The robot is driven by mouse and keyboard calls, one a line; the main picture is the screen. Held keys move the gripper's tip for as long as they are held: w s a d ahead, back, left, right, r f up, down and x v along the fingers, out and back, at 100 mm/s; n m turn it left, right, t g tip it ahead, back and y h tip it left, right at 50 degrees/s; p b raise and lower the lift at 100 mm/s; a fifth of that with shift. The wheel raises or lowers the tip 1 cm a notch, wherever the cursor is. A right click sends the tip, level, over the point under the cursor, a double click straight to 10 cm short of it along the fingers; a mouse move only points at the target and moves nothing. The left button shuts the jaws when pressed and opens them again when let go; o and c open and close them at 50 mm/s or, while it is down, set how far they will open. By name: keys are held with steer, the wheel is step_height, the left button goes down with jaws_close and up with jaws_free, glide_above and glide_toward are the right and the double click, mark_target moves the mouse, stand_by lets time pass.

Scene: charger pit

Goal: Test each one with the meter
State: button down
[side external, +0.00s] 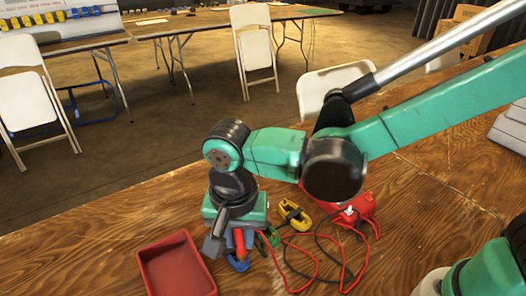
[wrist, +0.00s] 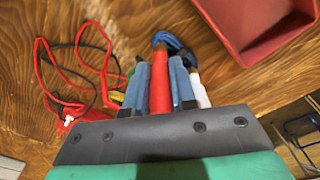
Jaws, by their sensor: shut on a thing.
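My gripper (wrist: 160,88) is shut on a red rod-shaped thing (wrist: 159,92), which stands between its two blue-grey fingers; it also shows in the side view (side external: 239,241). A blue looped thing (wrist: 178,46) lies at the far end of the red thing; I cannot tell whether they touch. A red meter (side external: 352,210) with red and black leads (side external: 318,262) lies on the table to the right. A yellow item (side external: 294,213) and a green item (side external: 271,238) lie between gripper and meter. A white item (wrist: 199,92) is partly hidden beside a finger.
An empty-looking red tray (side external: 150,249) sits on the wooden table to the left of my gripper. The loose leads are spread over the table in front of the meter. Bare table lies at the far left. White folding chairs (side external: 30,100) stand beyond the table.

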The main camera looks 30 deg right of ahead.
steer(key=shift+f, duration=0.8)
stand_by(0.8)
steer(key=c, duration=0.6)
jaws_free()
steer(key=shift+c, duration=0.2)
steer(key=shift+o, duration=0.2)
steer(key=shift+o, duration=1.4)
steer(key=shift+r, duration=0.1)
steer(key=shift+r, duration=3.65)
